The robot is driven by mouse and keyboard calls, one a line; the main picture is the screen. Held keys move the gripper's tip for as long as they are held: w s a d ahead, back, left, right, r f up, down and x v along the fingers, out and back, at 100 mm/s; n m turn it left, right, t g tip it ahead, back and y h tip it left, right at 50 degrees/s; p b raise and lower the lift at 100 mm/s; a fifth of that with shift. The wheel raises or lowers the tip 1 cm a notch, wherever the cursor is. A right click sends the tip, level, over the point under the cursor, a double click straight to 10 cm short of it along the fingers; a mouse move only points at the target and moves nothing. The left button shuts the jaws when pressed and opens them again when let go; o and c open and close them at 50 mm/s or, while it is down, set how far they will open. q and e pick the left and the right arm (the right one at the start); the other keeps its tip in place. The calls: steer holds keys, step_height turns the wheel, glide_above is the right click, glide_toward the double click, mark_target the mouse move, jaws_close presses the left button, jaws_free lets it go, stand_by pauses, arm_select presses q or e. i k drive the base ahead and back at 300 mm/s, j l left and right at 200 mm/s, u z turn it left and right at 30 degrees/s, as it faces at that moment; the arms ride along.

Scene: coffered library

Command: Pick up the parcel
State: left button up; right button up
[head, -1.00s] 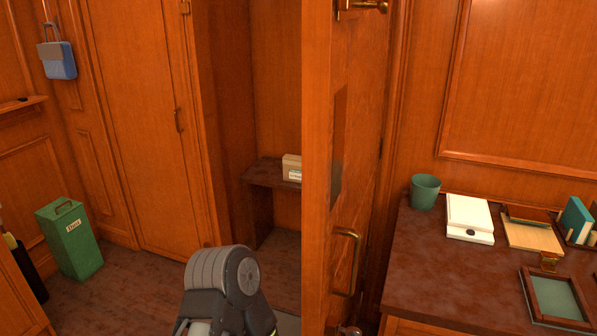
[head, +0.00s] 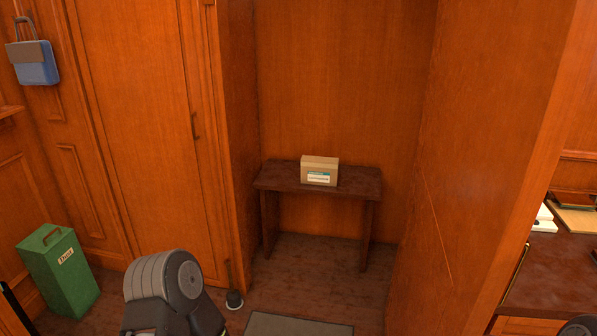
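The parcel (head: 320,170) is a small tan box with a white and teal label on its front. It stands upright on a small dark side table (head: 276,176) inside an alcove, in the middle of the head view. Part of my arm shows at the bottom left, well in front of the table and apart from it. Small parts of my other arm show at the bottom right edge. Neither gripper's fingers can be seen.
A wooden panel (head: 480,150) borders the alcove on the right, with a desk (head: 560,265) beyond it. A grey mat (head: 298,325) lies on the floor before the alcove. A green bin (head: 60,272) stands at left. A dark plunger-like object (head: 234,298) stands by the cabinet.

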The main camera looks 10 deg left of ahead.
mark_target(320, 170)
steer(key=i+j, duration=0.15)
steer(key=j, duration=0.25)
steer(key=i+j, duration=0.15)
steer(key=j, duration=0.25)
steer(key=i+j, duration=0.15)
steer(key=j, duration=0.2)
steer(key=i+j, duration=0.1)
steer(key=i, duration=0.4)
steer(key=i+z, duration=0.1)
steer(key=i, duration=0.45)
steer(key=i+j, duration=0.2)
steer(key=i, duration=0.3)
steer(key=i+j+z, duration=0.1)
steer(key=i, duration=0.4)
steer(key=i+j+z, duration=0.1)
steer(key=i, duration=0.4)
steer(key=j, duration=0.05)
